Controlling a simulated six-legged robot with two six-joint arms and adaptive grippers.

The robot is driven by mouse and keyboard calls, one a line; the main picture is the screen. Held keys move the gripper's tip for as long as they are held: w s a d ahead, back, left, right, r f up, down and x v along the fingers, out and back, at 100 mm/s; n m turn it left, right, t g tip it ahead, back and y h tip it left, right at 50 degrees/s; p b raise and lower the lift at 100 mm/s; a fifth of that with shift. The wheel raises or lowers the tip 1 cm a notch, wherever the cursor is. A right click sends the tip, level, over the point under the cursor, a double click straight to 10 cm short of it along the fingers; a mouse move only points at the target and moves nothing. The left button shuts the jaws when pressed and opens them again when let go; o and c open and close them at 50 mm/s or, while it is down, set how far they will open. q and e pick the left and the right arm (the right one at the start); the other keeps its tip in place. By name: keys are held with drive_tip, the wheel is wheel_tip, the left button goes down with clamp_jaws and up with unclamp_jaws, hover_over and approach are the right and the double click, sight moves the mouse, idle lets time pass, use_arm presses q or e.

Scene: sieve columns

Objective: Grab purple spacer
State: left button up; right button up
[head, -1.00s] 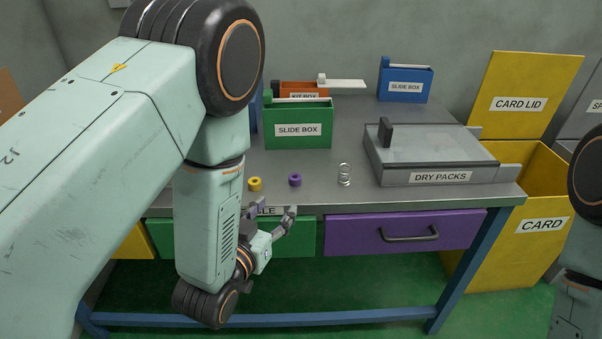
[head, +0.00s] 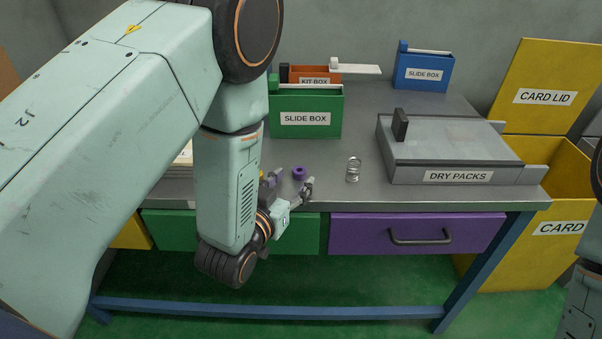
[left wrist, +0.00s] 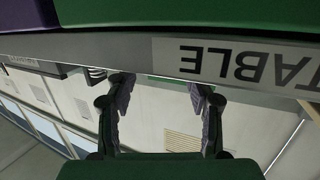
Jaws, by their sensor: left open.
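The purple spacer (head: 299,173) is a small ring lying on the grey table top near its front edge in the head view. My left gripper (head: 289,183) is open and empty at the front edge of the table, with its fingertips just in front of the spacer on either side. In the left wrist view the two fingers (left wrist: 160,90) stand apart with nothing between them. The spacer does not show in that view. My right gripper is out of the frames.
A wire spring (head: 353,169) stands right of the spacer. Behind are the green slide box (head: 325,119) and the grey dry packs case (head: 455,155). A purple drawer (head: 350,236) is under the table. The TABLE label (left wrist: 235,62) appears upside down in the left wrist view.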

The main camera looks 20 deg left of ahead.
sight(297, 174)
use_arm(q)
drive_tip(key=w, duration=0.1)
drive_tip(key=w+b, duration=0.1)
drive_tip(key=w, duration=0.1)
drive_tip(key=shift+w+d+f, duration=0.15)
drive_tip(key=shift+w, duration=0.1)
drive_tip(key=shift+w+d+b, duration=0.1)
drive_tip(key=shift+w+b, duration=0.2)
drive_tip(key=shift+w, duration=0.3)
drive_tip(key=shift+c, duration=0.3)
drive_tip(key=c, duration=0.8)
wheel_tip(297, 174, up, 10)
drive_tip(key=p, duration=0.4)
